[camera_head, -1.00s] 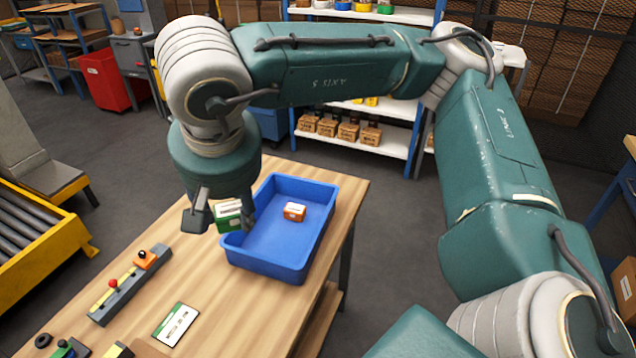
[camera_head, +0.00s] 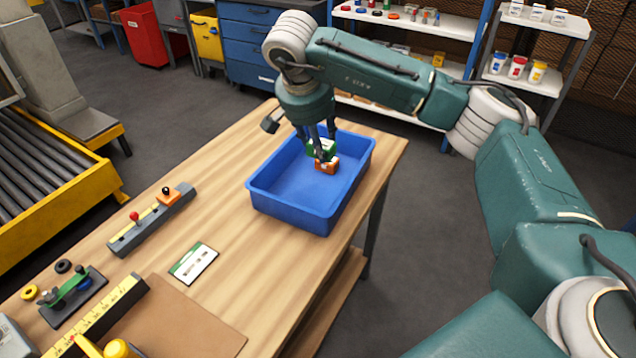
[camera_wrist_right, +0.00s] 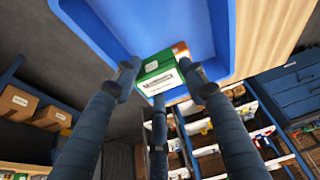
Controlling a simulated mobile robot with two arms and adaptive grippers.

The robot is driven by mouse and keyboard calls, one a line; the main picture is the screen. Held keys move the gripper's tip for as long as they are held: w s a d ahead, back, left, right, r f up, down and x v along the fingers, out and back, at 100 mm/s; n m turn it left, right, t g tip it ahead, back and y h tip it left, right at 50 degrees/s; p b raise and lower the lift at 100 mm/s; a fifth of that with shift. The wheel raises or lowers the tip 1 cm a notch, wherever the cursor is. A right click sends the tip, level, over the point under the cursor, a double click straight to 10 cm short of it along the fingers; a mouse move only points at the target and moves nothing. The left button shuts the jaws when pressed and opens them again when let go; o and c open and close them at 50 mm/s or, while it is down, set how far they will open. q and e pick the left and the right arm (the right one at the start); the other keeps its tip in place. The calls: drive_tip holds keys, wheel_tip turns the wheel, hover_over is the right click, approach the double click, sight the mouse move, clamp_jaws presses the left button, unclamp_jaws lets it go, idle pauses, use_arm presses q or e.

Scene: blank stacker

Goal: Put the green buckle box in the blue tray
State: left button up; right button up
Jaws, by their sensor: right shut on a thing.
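The green buckle box (camera_head: 322,147) has a white label and is held by my right gripper (camera_head: 322,140) over the far part of the blue tray (camera_head: 280,205). In the right wrist view the green box (camera_wrist_right: 158,78) sits between the fingertips of my right gripper (camera_wrist_right: 160,80), with the tray (camera_wrist_right: 100,35) behind it. An orange box (camera_head: 327,166) with a white label is in the tray, just in front of the green box. I cannot tell whether the green box touches the orange box or the tray floor. My left gripper is in neither current view.
The tray stands on the wooden table (camera_head: 225,215) near its right edge. A green and white card (camera_head: 194,263), a grey fixture with a red knob (camera_head: 150,222) and a brown mat (camera_head: 170,325) lie to its left and front. The tray's near half is empty.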

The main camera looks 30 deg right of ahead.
wheel_tip(320, 180, down, 13)
drive_tip(key=shift+r+p, duration=0.1)
drive_tip(key=shift+p, duration=0.65)
drive_tip(key=o, duration=1.3)
drive_tip(key=shift+a+r, duration=0.15)
drive_tip(key=shift+r, duration=0.2)
drive_tip(key=b+v, duration=0.2)
drive_tip(key=v, duration=0.9)
drive_tip(key=shift+s+r, duration=0.15)
